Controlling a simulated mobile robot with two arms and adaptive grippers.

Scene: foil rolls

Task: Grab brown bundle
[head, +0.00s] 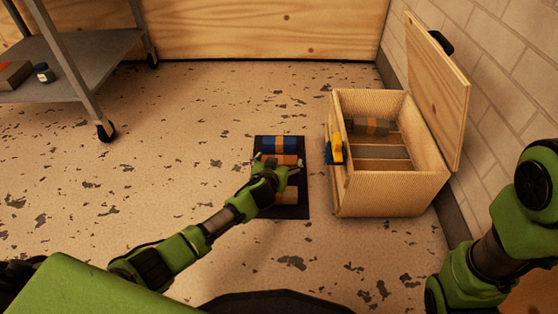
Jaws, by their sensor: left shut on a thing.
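A black mat (300,207) lies on the floor left of the open crate and carries several rolled bundles. A brown bundle (287,159) lies crosswise in the middle of the mat, partly hidden by my left gripper. My left gripper (277,165) is down at the mat and shut on the brown bundle. A blue bundle (278,144) with an orange band lies just beyond it. A tan bundle (286,196) lies on the nearer side, partly covered by my left arm. My right arm shows at the right edge, but its gripper is out of view.
A wooden crate (385,196) with its lid (440,85) open stands right of the mat, with a grey bundle (366,126) inside. A yellow and blue item (334,150) is on its left side. A grey cart (75,60) stands at far left. The floor between is clear.

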